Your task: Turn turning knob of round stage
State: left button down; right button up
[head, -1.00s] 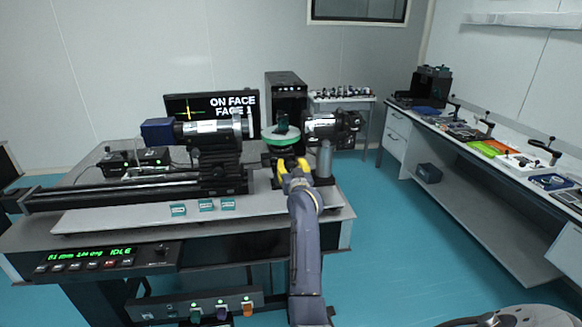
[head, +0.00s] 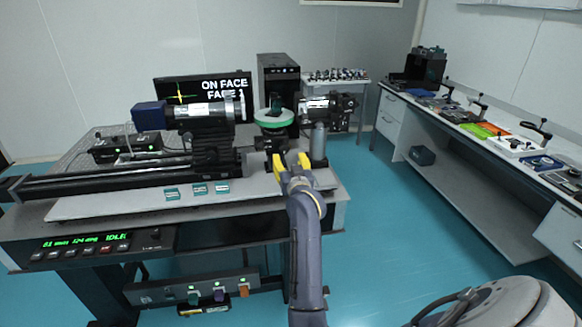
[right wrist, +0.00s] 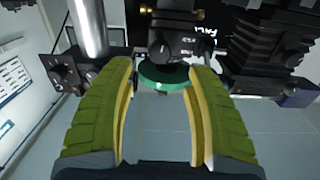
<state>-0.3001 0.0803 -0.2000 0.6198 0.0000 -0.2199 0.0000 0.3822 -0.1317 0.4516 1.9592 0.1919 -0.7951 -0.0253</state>
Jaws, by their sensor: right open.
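The round stage (head: 274,118) is a green-rimmed disc on a dark mount at the right end of the bench, with a small dark green piece on top. It also shows in the right wrist view (right wrist: 165,82). A round black turning knob (right wrist: 160,51) with a pale mark faces that camera, beside the disc. My right gripper (head: 291,160) has yellow fingers and is open and empty just in front of the stage mount. In the right wrist view its fingers stand apart, with disc and knob between their tips in the picture; no contact shows. My left gripper is not in view.
A camera-like unit (head: 325,107) on a post stands right of the stage. A long cylinder (head: 203,111) on a black carriage stands left. Small labelled tiles (head: 197,188) lie along the front plate. A green display (head: 84,242) reads IDLE. A side bench (head: 490,122) runs along the right.

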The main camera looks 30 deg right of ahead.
jog(key=shift+v, duration=1.7)
jog(key=s+a+f+n+g+y, duration=0.1)
jog(key=s+a+f+n+g, duration=0.2)
jog(key=s+f, duration=0.55)
jog(key=s+a+f+n+g+y, duration=0.15)
jog(key=s+a+f+n, duration=0.25)
jog(key=s+f, duration=0.4)
jog(key=s+a+f+n+g, duration=0.25)
jog(key=s+f, duration=0.25)
jog(key=s, duration=0.5)
jog(key=s+a+f+n+g, duration=0.25)
jog(key=s+f, duration=0.25)
jog(key=s, duration=0.6)
jog(key=s+a+f+g+y, duration=0.1)
jog(key=a+f, duration=0.1)
jog(key=f, duration=1.3)
jog(key=s+a+f+g+y, duration=0.1)
jog(key=a+f+g+y, duration=0.15)
jog(key=f, duration=1.25)
jog(key=s+f+m+g+y, duration=0.1)
jog(key=s+f+m+g, duration=0.1)
jog(key=s+f, duration=1.9)
jog(key=shift+s+f+m, duration=0.35)
jog(key=shift+s+m, duration=0.2)
jog(key=shift+m, duration=0.15)
